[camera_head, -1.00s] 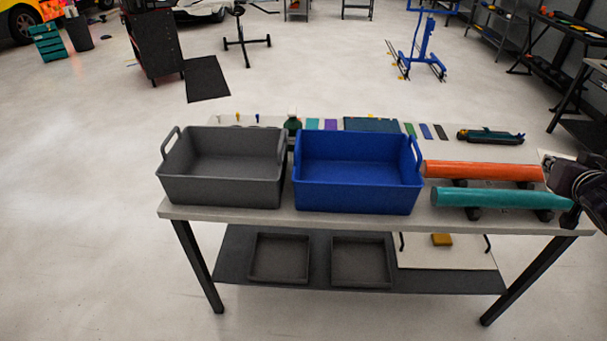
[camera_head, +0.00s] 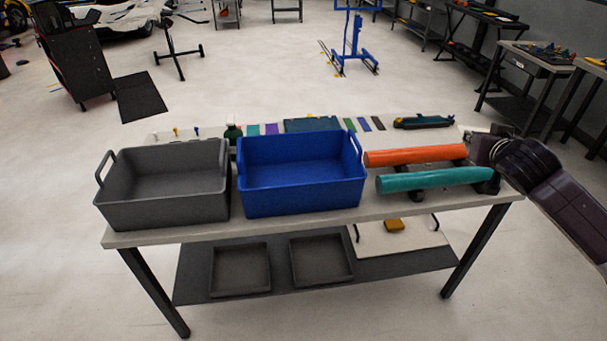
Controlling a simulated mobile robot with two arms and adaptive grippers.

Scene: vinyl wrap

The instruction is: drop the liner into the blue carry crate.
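The blue carry crate (camera_head: 300,188) stands upright on the table, left of the two rolls, and the part of its inside that shows looks empty. My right gripper (camera_head: 477,146) is at the right end of the table, beside the right ends of the rolls and well to the right of the crate. A small pale white piece (camera_head: 468,131) shows at its tip; it may be the liner. I cannot tell whether the fingers are shut on it, as they are dark and small. My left gripper is out of view.
A grey crate (camera_head: 160,205) stands close left of the blue one. An orange roll (camera_head: 415,155) and a teal roll (camera_head: 435,180) lie on supports between crate and gripper. A green-topped tool (camera_head: 423,121) and several colour swatches lie along the back.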

